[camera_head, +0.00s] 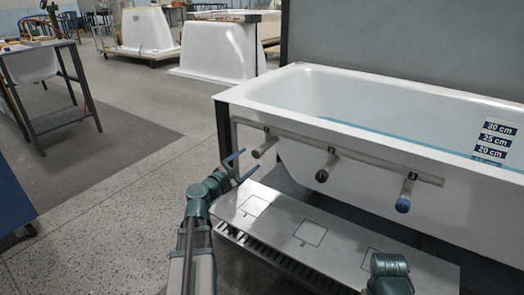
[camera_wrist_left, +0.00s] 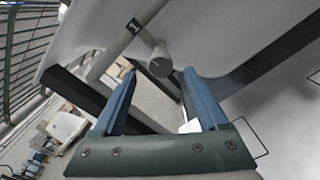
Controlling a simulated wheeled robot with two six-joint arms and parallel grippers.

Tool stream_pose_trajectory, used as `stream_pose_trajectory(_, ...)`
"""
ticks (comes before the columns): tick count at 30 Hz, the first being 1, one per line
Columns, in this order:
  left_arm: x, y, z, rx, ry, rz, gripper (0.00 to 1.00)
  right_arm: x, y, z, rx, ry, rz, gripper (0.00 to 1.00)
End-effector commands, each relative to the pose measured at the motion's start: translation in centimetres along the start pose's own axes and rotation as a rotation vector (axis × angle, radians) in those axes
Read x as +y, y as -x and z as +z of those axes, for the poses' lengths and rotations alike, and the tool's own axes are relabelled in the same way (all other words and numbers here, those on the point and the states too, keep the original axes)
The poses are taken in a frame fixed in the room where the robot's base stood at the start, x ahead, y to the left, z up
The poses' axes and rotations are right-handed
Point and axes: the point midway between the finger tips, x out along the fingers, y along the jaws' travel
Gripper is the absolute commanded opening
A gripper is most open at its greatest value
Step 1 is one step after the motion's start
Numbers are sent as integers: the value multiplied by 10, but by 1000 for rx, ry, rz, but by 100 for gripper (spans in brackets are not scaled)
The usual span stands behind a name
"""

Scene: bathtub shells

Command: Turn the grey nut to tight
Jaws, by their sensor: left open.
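The grey nut (camera_head: 257,153) is the end of the leftmost of three stubs on a pipe along the tub's front. In the left wrist view the grey nut (camera_wrist_left: 159,66) faces me beyond the fingertips, under a small black label with a 1. My left gripper (camera_head: 241,166) is open and empty, just below and left of the nut. In the left wrist view its blue fingers (camera_wrist_left: 159,76) are spread, with the nut lined up between them and a gap in front. Part of my right arm shows at the lower right; its gripper is not visible.
A dark-ended stub (camera_head: 322,176) and a blue-ended stub (camera_head: 403,205) stick out to the right. Below them is a pale shelf (camera_head: 285,222) with outlined squares. The white bathtub (camera_head: 300,92) holds water beside depth labels (camera_head: 494,139). Open floor lies left.

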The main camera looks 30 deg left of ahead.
Motion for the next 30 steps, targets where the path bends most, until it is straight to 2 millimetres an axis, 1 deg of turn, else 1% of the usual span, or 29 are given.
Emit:
stream_pose_trajectory(1,1,-15,-1,-2,0,-2,76,0,0,0,0,0,0,50)
stream_pose_trajectory(3,1,-30,-1,-1,-1,-2,76,0,0,0,0,0,0,50)
stream_pose_trajectory(9,0,-65,-1,-1,-1,-2,76,0,0,0,0,0,0,50)
stream_pose_trajectory(12,1,-77,-1,0,-1,-1,76,0,0,0,0,0,0,50)
stream_pose_trajectory(18,0,-90,0,0,-1,-1,76,0,0,0,0,0,0,50)
stream_pose_trajectory(28,0,-91,0,0,-1,0,76,0,0,0,0,0,0,50)
stream_pose_trajectory(29,0,-91,0,0,-1,0,73,0,0,0,0,0,0,50)
stream_pose_trajectory(30,0,-91,0,0,-1,0,65,0,0,0,0,0,0,50)
